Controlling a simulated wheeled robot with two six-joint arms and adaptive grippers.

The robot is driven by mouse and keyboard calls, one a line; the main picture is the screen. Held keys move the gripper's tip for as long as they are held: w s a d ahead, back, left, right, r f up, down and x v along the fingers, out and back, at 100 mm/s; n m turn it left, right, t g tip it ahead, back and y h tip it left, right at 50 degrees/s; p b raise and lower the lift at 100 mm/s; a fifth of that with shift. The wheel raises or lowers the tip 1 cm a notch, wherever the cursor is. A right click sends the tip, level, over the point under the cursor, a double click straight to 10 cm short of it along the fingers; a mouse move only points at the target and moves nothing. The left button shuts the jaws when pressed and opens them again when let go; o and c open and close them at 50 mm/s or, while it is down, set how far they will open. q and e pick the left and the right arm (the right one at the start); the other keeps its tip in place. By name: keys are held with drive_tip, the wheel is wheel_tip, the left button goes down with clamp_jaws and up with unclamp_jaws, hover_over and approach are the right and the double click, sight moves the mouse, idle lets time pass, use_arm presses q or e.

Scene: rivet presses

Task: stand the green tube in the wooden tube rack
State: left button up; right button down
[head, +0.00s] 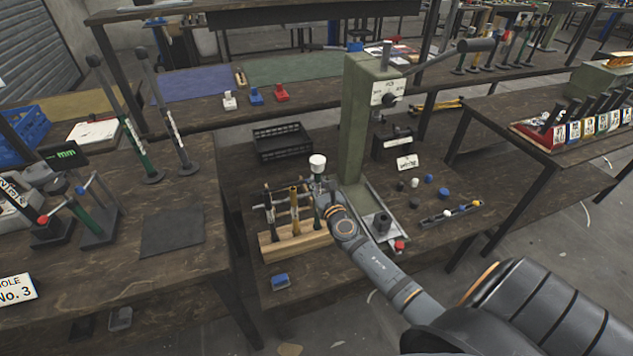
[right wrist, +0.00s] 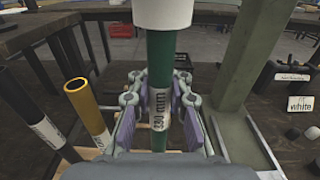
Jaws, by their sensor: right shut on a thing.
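The green tube (right wrist: 161,70) has a white cap (right wrist: 162,12) on top and a "330 mm" label. My right gripper (right wrist: 160,112) is shut around it, and the tube looks roughly upright. In the head view the white cap (head: 317,162) shows above my right gripper (head: 328,205), at the right end of the wooden tube rack (head: 290,247). A dark tube (right wrist: 28,108) and a yellow-brown tube (right wrist: 88,112) stand to the left of the green tube. The green tube's lower end is hidden, so I cannot tell whether it is in the rack. My left gripper is out of view.
A green press (head: 355,130) stands close to the right of the rack. A black crate (head: 283,143) lies behind it, and a blue block (head: 280,282) in front. Small caps (head: 414,182) are scattered right of the press. A dark mat (head: 172,230) lies on the left table.

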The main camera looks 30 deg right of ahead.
drive_tip(key=shift+f+b, duration=2.3)
drive_tip(key=shift+f, duration=0.05)
drive_tip(key=c, duration=1.2)
unclamp_jaws()
drive_tip(key=shift+o, duration=0.2)
drive_tip(key=v, duration=1.2)
